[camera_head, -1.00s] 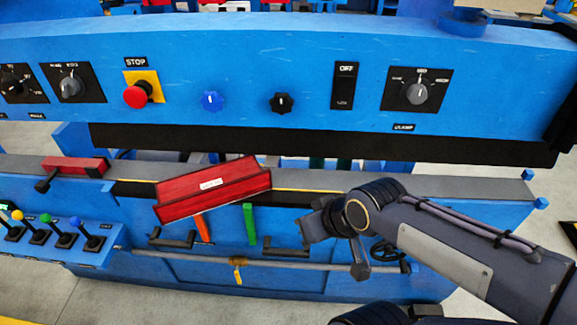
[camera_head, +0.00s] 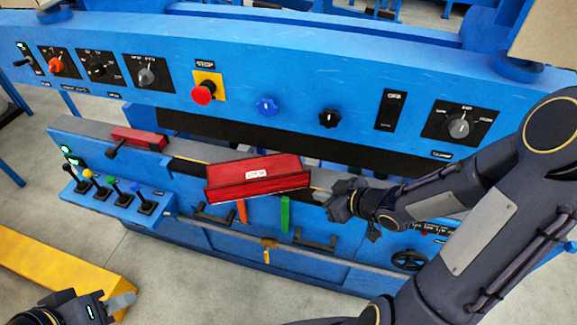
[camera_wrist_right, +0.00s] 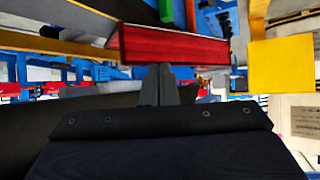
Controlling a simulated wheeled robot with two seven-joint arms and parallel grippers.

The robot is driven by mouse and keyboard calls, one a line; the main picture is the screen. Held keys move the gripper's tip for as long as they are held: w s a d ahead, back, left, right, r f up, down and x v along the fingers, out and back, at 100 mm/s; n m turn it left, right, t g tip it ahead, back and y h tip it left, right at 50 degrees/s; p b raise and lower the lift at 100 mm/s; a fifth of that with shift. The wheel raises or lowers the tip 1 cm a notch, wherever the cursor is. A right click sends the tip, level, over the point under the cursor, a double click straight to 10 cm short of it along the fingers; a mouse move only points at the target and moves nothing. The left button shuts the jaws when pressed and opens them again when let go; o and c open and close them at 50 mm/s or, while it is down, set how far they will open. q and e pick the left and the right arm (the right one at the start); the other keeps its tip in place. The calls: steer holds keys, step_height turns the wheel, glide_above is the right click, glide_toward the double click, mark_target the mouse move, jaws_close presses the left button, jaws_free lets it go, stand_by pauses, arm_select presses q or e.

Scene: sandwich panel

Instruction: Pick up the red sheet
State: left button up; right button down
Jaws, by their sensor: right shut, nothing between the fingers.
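A red piece with a white label (camera_head: 257,176), which I take for the red sheet, lies along the front ledge of the blue machine, at an angle to it, above an orange and a green handle. My right gripper (camera_head: 325,194) is just right of its right end, shut and empty. In the right wrist view the closed fingertips (camera_wrist_right: 158,72) point at the red face (camera_wrist_right: 170,45); I cannot tell whether they touch it. My left gripper (camera_head: 122,302) is low at the left, far from the red piece; its finger opening does not show clearly.
The blue control panel (camera_head: 300,75), with knobs and a red stop button (camera_head: 203,93), stands above and behind the ledge. A smaller red block (camera_head: 138,138) sits left on the ledge. Coloured levers (camera_head: 115,188) stick up at the left. A yellow beam (camera_head: 60,265) lies on the floor.

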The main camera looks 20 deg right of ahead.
mark_target(288, 174)
steer(key=w+a+b, duration=0.1)
steer(key=w+a, duration=0.1)
steer(key=w, duration=0.1)
steer(key=w+a+f, duration=0.1)
steer(key=w+a, duration=0.1)
steer(key=w, duration=0.2)
steer(key=w+a+b, duration=0.1)
steer(key=w, duration=0.2)
steer(key=shift+w+a+f+b, duration=0.25)
steer(key=shift+a+f+b, duration=0.05)
steer(key=shift+a+b, duration=0.1)
steer(key=shift+s, duration=0.15)
